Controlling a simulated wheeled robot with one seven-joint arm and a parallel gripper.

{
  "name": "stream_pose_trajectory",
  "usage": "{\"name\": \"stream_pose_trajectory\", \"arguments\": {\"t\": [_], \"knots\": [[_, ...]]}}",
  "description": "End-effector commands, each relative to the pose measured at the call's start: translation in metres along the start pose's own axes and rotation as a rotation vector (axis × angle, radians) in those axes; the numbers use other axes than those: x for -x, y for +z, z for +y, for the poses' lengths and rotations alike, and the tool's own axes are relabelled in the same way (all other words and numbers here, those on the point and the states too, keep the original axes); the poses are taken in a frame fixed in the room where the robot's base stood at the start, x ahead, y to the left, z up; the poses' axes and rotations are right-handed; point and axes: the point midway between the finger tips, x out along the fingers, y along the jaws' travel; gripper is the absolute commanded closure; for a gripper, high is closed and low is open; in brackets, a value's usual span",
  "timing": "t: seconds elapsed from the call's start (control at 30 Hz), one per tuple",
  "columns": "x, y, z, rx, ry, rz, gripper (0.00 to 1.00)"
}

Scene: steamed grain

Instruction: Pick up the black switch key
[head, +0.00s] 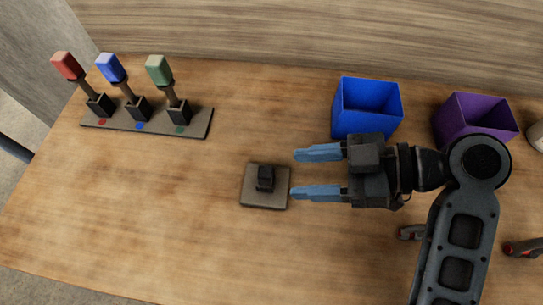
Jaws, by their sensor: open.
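The black switch key (265,177) stands up from the middle of a small square dark plate (251,198) on the wooden table, near the centre of the head view. My gripper (298,173) is just to the right of the plate, pointing left. Its two blue fingers are wide apart and empty. Their tips lie close to the plate's right edge in the picture, one towards the top and one towards the bottom. I cannot tell the height of the fingers above the table.
A rack (158,126) with red, blue and green-topped levers stands at upper left. A blue bin (366,108) and a purple bin (474,115) stand behind my gripper. Small red-and-dark items (411,232) (523,247) lie by my arm. The table (140,205) is clear left of the plate.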

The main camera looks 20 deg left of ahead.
Motion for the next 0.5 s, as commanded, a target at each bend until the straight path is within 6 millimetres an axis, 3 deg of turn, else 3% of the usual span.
{"name": "stream_pose_trajectory", "arguments": {"t": [0.5], "knots": [[-0.060, -0.006, 0.002, -0.002, -0.004, 0.000, 0.45]]}}
